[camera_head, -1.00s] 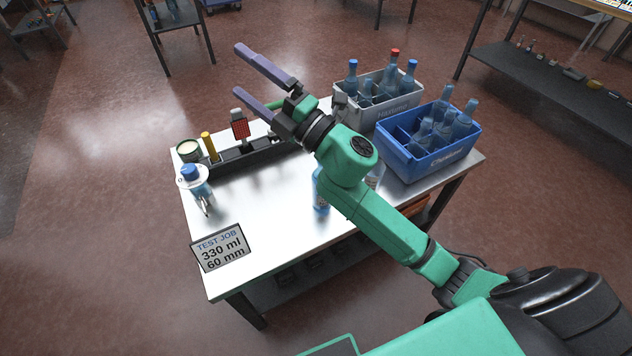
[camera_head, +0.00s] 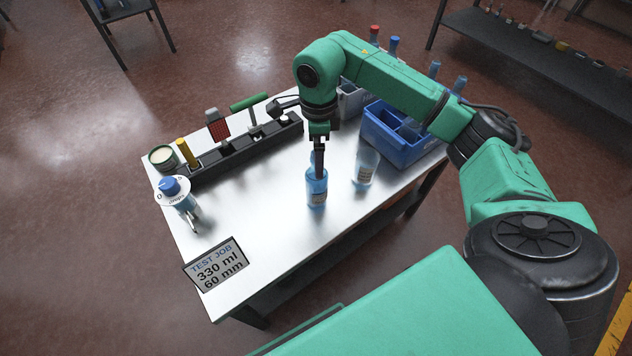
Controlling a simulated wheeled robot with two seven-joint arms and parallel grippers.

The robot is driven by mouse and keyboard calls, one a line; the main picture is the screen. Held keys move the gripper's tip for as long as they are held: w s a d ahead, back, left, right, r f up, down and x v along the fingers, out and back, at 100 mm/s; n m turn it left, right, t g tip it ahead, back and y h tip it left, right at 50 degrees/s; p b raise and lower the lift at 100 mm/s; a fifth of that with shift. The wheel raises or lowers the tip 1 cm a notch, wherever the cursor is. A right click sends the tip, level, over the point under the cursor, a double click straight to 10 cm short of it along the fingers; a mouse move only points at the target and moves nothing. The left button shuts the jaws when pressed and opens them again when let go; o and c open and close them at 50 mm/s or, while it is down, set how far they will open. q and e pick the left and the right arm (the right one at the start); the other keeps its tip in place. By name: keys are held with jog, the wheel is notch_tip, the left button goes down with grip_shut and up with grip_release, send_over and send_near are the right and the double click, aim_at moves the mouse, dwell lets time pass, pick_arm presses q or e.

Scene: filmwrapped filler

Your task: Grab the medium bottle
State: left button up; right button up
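A blue bottle (camera_head: 317,188) with a small label stands upright on the white table. My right gripper (camera_head: 319,164) points down at its top. The gripper's dark fingers overlap the bottle's neck and hide its cap. They show edge-on, so I cannot tell whether they grip it. A clear, pale-blue container (camera_head: 365,166) with an orange-marked label stands to its right. More bottles stand in a blue crate (camera_head: 400,150) and a grey crate (camera_head: 350,104), partly hidden behind my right arm. I cannot tell bottle sizes for certain. My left gripper is out of view.
A sign reading "TEST JOB 330 ml 60 mm" (camera_head: 216,265) stands at the table's front left. The table's middle front is clear.

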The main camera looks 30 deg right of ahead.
notch_tip(320, 180, down, 7)
jog(key=p, duration=0.1)
jog(key=shift+a+r, duration=0.15)
jog(key=shift+a, duration=0.1)
jog(key=shift+r, duration=0.1)
grip_shut()
